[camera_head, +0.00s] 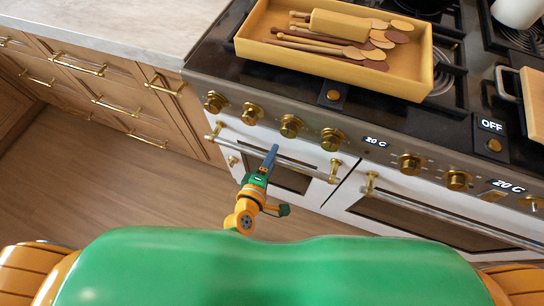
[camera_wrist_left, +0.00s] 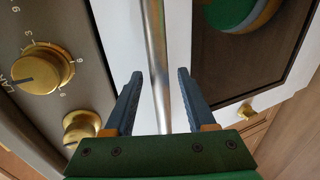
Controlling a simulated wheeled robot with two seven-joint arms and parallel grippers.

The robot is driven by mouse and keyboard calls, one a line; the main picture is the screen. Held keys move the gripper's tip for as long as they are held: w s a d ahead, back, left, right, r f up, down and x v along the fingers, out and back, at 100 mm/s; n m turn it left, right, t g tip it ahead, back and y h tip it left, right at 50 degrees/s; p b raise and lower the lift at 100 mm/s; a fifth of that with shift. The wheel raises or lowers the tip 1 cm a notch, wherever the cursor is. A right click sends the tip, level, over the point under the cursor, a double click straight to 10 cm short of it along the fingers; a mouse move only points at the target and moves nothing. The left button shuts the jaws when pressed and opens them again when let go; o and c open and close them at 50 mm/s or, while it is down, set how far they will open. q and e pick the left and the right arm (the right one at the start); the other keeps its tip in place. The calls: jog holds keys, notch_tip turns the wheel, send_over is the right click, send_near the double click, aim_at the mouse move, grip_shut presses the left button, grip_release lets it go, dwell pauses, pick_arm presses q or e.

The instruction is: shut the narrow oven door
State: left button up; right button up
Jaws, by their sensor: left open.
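The narrow oven door (camera_head: 240,140) is the white door with a dark window at the left of the range. It looks flush or nearly flush with the front; I cannot tell if a small gap is left. Its metal bar handle (camera_head: 300,167) runs along its top edge between brass mounts. My left gripper (camera_head: 271,152) is at the middle of this handle. In the left wrist view, the open left gripper (camera_wrist_left: 158,85) has one finger on each side of the handle bar (camera_wrist_left: 158,60), with space around it. My right gripper is out of view.
The wide oven door (camera_head: 350,208) is to the right. Brass knobs (camera_head: 290,125) line the panel just above the handle. A yellow tray (camera_head: 330,72) of wooden utensils stands on the stove. Drawers (camera_head: 110,85) are at the left, with open floor (camera_head: 110,190) in front.

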pick_arm(q)
jog(key=p+v, duration=0.1)
jog(key=v, duration=0.6)
dwell(0.3)
jog(key=s+a+f+m+g+y, duration=0.1)
jog(key=s+a+f+m+g, duration=0.2)
jog(key=f, duration=0.4)
jog(key=s+a+f+m+g, duration=0.2)
jog(key=s+f+m+g, duration=0.15)
jog(key=f+m, duration=0.3)
jog(key=s+a+f+m+g+y, duration=0.1)
jog(key=s+a+f+m+g, duration=0.2)
jog(key=s, duration=0.5)
jog(key=s+a+f+m+g+y+p, duration=0.1)
jog(key=s+a+f+m+g+y, duration=0.1)
jog(key=s+a+f, duration=0.4)
jog(key=shift+s+a+f+m+g, duration=0.15)
jog(key=shift+s+a+m+g, duration=0.45)
jog(key=shift+s+m, duration=0.6)
